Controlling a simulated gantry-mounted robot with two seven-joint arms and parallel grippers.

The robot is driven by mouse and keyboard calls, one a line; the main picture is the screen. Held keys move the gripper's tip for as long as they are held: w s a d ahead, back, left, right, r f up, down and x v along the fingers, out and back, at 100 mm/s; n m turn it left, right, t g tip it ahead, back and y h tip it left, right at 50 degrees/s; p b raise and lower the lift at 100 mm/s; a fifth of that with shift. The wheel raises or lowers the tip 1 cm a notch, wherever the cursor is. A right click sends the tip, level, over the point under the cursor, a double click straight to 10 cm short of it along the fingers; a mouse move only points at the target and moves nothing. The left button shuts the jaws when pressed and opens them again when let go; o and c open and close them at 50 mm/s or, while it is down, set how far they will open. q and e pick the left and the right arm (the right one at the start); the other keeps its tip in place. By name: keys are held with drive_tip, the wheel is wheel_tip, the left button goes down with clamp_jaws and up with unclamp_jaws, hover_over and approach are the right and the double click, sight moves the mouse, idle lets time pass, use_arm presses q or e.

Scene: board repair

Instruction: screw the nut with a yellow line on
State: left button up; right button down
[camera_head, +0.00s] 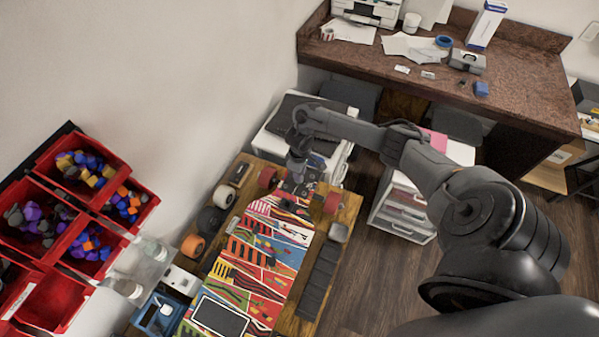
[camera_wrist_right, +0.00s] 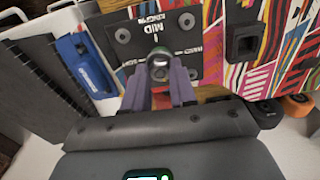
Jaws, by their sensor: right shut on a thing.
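A colourful skateboard deck (camera_head: 262,255) lies underside up on the wooden workbench (camera_head: 345,215). My left gripper is not in view.
An orange wheel (camera_head: 193,246) lies left of the deck, and a blue tool (camera_wrist_right: 86,66) shows beside the plate. Red bins (camera_head: 62,300) of coloured parts stand left. A white drawer cabinet (camera_head: 402,212) stands right of the bench.

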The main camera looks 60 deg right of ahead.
drive_tip(key=shift+m, duration=0.4)
drive_tip(key=m, duration=0.5)
drive_tip(key=c, duration=0.8)
unclamp_jaws()
drive_tip(key=shift+c, duration=1.3)
